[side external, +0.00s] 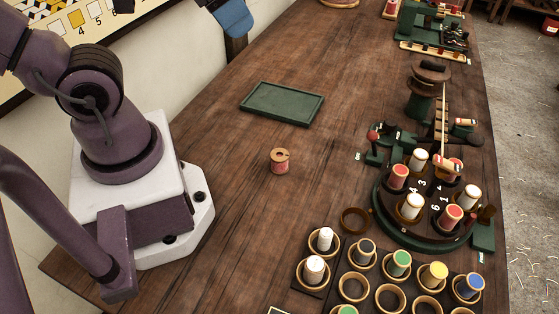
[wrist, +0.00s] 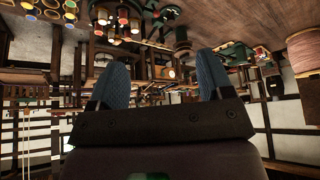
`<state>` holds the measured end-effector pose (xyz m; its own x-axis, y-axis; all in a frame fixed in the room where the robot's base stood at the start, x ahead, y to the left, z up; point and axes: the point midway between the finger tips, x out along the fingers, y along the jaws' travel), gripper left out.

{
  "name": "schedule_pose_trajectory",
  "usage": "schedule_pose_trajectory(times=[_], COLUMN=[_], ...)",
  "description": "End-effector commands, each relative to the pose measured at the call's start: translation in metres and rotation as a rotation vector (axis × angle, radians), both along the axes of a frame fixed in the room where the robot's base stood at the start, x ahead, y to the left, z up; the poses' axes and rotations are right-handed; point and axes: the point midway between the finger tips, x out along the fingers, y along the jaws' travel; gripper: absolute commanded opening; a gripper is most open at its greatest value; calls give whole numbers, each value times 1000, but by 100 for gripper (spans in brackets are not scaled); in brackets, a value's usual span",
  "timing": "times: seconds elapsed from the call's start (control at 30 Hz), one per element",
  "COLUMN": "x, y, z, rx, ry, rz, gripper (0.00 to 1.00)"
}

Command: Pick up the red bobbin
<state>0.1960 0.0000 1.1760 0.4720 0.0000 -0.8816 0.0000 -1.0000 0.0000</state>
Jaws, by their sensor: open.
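A red bobbin (side external: 280,162) with pale wooden ends stands upright and alone on the wooden table, left of the turntable, in the side view. Other red-wound bobbins (side external: 398,177) stand on the round dark turntable (side external: 384,222). My gripper (wrist: 162,82) shows in the wrist view with its two blue fingers wide apart and nothing between them. It is not near the lone bobbin in the side view. A pinkish, rimmed round thing (wrist: 304,50) is at the right edge of the wrist view; I cannot tell which object it is.
A green tray (side external: 283,103) lies behind the bobbin. A dark rack (side external: 318,291) of coloured spools fills the front right, with a wooden ring (side external: 355,220) beside it. A green-based device (side external: 421,104) stands at the right. The table around the lone bobbin is clear.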

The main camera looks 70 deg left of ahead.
Motion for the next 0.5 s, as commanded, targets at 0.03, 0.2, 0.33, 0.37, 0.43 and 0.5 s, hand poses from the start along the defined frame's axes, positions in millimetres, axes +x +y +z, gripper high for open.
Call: schedule_pose_trajectory(times=[0.03,0.2,0.33,0.37,0.43,0.5], x=[0,3,7,8,8,5], y=[0,14,37,42,52,60], z=[0,-12,-42,-51,-72,-92], rx=[0,-2,-36,-57,-125,-205], ry=[0,58,214,256,359,457], rz=[0,68,187,223,313,403], gripper=[73,73,73,73,73,73])
